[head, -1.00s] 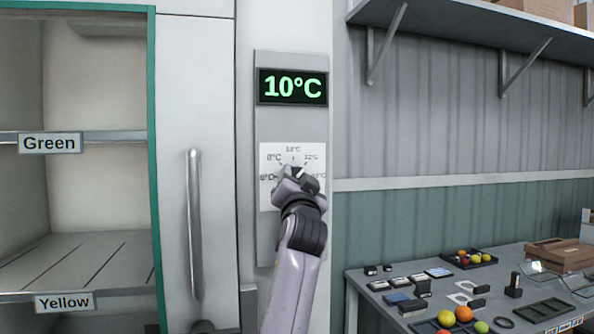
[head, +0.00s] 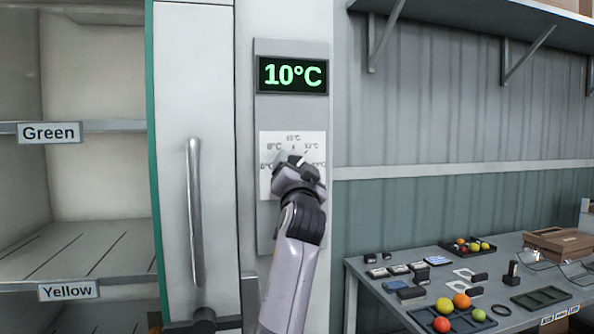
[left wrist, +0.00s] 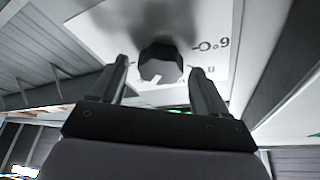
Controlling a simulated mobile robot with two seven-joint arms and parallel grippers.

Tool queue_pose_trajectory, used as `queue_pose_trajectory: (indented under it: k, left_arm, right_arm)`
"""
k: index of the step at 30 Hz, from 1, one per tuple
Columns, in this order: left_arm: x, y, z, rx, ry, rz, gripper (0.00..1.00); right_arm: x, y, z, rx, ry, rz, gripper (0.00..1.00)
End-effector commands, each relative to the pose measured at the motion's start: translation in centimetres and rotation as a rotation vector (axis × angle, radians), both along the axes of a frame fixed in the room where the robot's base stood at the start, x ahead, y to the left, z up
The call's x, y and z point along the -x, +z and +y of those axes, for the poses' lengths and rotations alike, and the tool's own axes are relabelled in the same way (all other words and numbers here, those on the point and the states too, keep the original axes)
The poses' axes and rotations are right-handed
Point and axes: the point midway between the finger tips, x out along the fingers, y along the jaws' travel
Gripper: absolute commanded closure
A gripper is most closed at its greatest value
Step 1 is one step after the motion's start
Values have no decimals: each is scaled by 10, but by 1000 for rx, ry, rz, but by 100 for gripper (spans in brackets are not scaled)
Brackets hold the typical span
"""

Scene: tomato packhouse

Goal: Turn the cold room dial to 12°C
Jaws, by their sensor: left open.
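The cold room dial is a dark faceted knob (left wrist: 160,64) with a white pointer mark, on a white scale plate (head: 265,185). The green display (head: 293,75) above it reads 10°C. The scale shows printed temperatures, among them 8°C and 12°C. In the head view my left gripper (head: 300,165) is in front of the dial and hides most of it. In the left wrist view my left gripper (left wrist: 158,68) is open, with one finger on each side of the knob. Gaps show between fingers and knob. My right gripper is not in view.
A tall door with a vertical handle (head: 194,210) is left of the panel. Further left are shelves labelled Green (head: 48,132) and Yellow (head: 68,290). At lower right a table (head: 365,285) holds trays, tomatoes and small devices. A wall shelf (head: 470,25) is above it.

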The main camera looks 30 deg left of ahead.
Motion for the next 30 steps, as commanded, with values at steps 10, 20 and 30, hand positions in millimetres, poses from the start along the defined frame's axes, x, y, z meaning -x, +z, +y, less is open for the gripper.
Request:
queue_pose_trajectory:
  k: [10,20,30]
  left_arm:
    - [29,-16,-23,0,-2,-2,25]
    - [52,-23,-40,-1,-1,1,25]
    - [53,-23,-40,-1,0,1,25]
  right_arm:
    - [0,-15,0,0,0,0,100]
    - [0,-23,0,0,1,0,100]
    - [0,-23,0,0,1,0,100]
